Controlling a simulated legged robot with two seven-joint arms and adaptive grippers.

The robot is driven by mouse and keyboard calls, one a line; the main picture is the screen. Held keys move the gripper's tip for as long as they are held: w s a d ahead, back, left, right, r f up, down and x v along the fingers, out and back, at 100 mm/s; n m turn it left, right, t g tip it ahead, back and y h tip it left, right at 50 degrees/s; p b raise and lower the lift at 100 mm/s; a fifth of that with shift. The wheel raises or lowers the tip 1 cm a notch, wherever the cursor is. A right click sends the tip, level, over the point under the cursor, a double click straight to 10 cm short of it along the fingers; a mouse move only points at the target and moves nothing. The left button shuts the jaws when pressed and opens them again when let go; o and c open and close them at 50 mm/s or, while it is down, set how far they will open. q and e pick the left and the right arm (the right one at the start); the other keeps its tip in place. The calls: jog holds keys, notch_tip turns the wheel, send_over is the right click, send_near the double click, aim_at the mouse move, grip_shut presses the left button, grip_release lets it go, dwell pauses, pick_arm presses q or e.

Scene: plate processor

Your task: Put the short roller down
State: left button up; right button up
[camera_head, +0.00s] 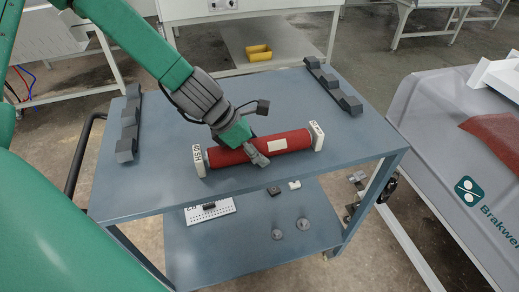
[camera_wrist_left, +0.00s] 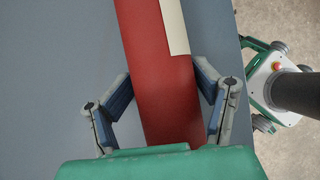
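The short roller (camera_head: 286,142) is a red cylinder with a pale label and a white block at each end. It lies level across the front half of the blue-grey cart top (camera_head: 240,95); whether its end blocks touch the surface is hard to tell. My left gripper (camera_head: 256,154) comes down on it from above, left of its middle. In the left wrist view, the red roller (camera_wrist_left: 165,85) runs between the two fingers of my left gripper (camera_wrist_left: 162,85), whose tips lie close against both its sides. It looks shut on the roller. My right gripper is not in view.
Grey notched holders stand at the cart's left (camera_head: 129,125) and right (camera_head: 333,86) edges. A lower shelf (camera_head: 255,250) carries small parts. A large grey machine (camera_head: 440,130) stands to the right. The cart top behind the roller is mostly free.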

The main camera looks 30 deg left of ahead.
pick_arm(q)
jog(key=shift+s+a+f, duration=0.15)
jog(key=shift+s+f, duration=0.2)
jog(key=shift+f, duration=0.05)
jog(key=p+v, duration=0.1)
jog(key=v, duration=0.2)
jog(key=p+v, duration=0.1)
jog(key=v, duration=0.1)
jog(key=p+v, duration=0.1)
jog(key=v, duration=0.2)
jog(key=shift+w+a+r, duration=0.2)
jog(key=shift+a+r, duration=0.1)
jog(key=shift+a, duration=0.1)
jog(key=p+v, duration=0.1)
jog(key=v, duration=0.2)
jog(key=shift+d+r+p, duration=0.3)
jog(key=shift+p, duration=0.1)
jog(key=shift+s+r, duration=0.25)
jog(key=shift+r, duration=0.1)
jog(key=shift+a, duration=0.15)
jog(key=shift+a+f, duration=0.15)
jog(key=shift+a, duration=0.2)
jog(key=shift+d, duration=0.1)
